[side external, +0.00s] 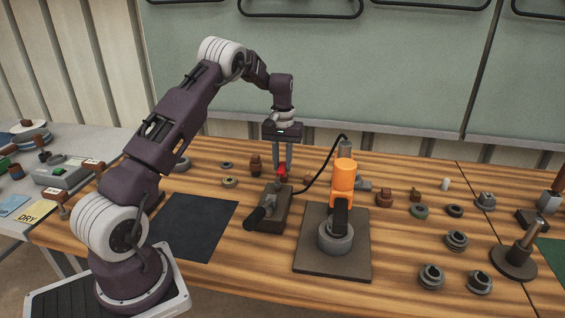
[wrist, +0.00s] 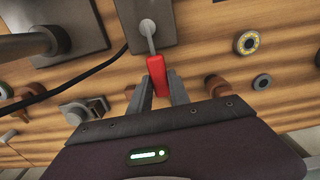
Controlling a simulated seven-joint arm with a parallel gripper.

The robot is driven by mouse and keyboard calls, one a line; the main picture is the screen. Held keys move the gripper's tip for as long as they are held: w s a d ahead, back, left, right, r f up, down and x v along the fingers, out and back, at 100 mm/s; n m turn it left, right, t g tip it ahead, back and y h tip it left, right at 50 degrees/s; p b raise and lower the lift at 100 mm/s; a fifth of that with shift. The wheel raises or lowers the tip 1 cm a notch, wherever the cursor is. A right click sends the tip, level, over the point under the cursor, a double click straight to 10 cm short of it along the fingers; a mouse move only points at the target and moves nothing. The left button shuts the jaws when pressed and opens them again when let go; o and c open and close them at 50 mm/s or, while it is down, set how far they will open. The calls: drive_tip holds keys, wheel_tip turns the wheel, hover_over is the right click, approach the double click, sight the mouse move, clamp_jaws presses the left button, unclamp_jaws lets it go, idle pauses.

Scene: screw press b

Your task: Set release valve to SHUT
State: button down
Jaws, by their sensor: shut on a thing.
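The release valve shows as a red-tipped lever (side external: 282,174) on a small dark block (side external: 271,222) in the side view. In the wrist view the red grip (wrist: 157,75) sits at the end of a thin grey stem (wrist: 148,28) rising from the block (wrist: 167,12). My gripper (side external: 283,171) points down over the far end of the block. Its two fingers (wrist: 159,84) stand on either side of the red grip and are shut on it. The fingers cover part of the grip. No SHUT marking is readable in either view.
A black handle (side external: 257,217) juts from the block's front. A dark mat (side external: 198,225) lies clear at left.

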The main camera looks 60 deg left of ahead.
drive_tip(key=shift+a+r, duration=0.1)
idle(0.6)
drive_tip(key=s+n, duration=1)
drive_tip(key=n, duration=0.8)
drive_tip(key=shift+s, duration=0.1)
idle(0.6)
drive_tip(key=c, duration=1.2)
unclamp_jaws()
wheel_tip(320, 180, up, 7)
